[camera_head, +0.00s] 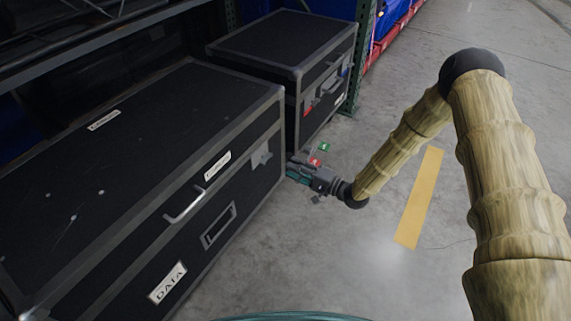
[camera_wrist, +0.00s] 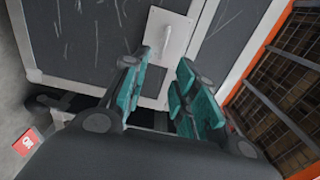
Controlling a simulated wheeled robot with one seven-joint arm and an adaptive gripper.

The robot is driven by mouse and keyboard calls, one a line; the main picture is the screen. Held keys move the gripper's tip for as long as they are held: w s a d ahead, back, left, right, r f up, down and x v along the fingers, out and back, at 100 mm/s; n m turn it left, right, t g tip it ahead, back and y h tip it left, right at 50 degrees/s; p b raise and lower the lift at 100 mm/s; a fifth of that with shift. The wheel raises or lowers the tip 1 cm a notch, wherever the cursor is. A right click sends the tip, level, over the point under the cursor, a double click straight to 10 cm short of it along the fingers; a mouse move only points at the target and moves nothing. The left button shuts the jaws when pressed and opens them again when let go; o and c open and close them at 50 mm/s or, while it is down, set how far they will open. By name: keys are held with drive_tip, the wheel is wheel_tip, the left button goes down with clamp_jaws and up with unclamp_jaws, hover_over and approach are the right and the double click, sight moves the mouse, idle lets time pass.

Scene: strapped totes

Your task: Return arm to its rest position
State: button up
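My gripper (camera_head: 298,171) is at the end of my extended arm, just in front of the right end of the near black case (camera_head: 130,140). In the wrist view, its two teal-padded fingers (camera_wrist: 160,92) stand apart with nothing between them. Beyond them is a light metal latch plate (camera_wrist: 168,36) on the dark case face. The latch also shows in the head view (camera_head: 261,156). I cannot tell for sure whether the fingertips touch the case.
A second black case (camera_head: 285,42) stands behind the near one. Shelving frames the left and back. A silver handle (camera_head: 184,207) juts from the near case's front. Grey floor with a yellow stripe (camera_head: 420,200) lies open on the right.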

drive_tip(key=shift+s+d, duration=0.4)
drive_tip(key=shift+d, duration=0.15)
drive_tip(key=s+d+f+n+g+h, duration=0.15)
drive_tip(key=s+f+h, duration=0.25)
drive_tip(key=s+f, duration=0.45)
drive_tip(key=s+d+f+n+g+h, duration=0.15)
drive_tip(key=s+f+h, duration=0.35)
drive_tip(key=s, duration=0.6)
drive_tip(key=s+d+f+n+g+h, duration=0.1)
drive_tip(key=s+d+n+g+h, duration=0.25)
drive_tip(key=s, duration=0.95)
drive_tip(key=s+d+n+g+h, duration=0.15)
drive_tip(key=s+d+g, duration=0.35)
drive_tip(key=s, duration=0.9)
wheel_tip(320, 180, up, 29)
drive_tip(key=d+m+p, duration=0.1)
drive_tip(key=p, duration=2.8)
drive_tip(key=shift+w+d+r+t+h, duration=0.15)
drive_tip(key=shift+w+t+h, duration=0.15)
drive_tip(key=shift+t, duration=0.15)
